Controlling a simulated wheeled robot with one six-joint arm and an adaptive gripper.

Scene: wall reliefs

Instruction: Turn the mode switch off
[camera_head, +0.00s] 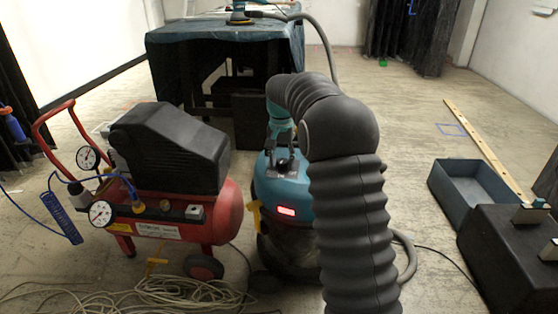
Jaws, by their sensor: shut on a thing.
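My arm, in a dark ribbed sleeve, rises in front and bends down over a teal shop vacuum (275,190). My gripper (284,150) points down at the top of the vacuum and is shut on the mode switch (284,165), a small dark knob there. The fingers and the arm partly hide the knob, and its exact angle cannot be read. A red lit panel (287,211) glows on the vacuum's front below the knob. The arm hides the vacuum's right side.
A red air compressor (165,215) with gauges stands close at left. Coiled hose (170,295) lies in front of it. A cloth-covered table (220,32) stands behind. An open blue-grey box (470,185) and a dark case (510,250) are at right.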

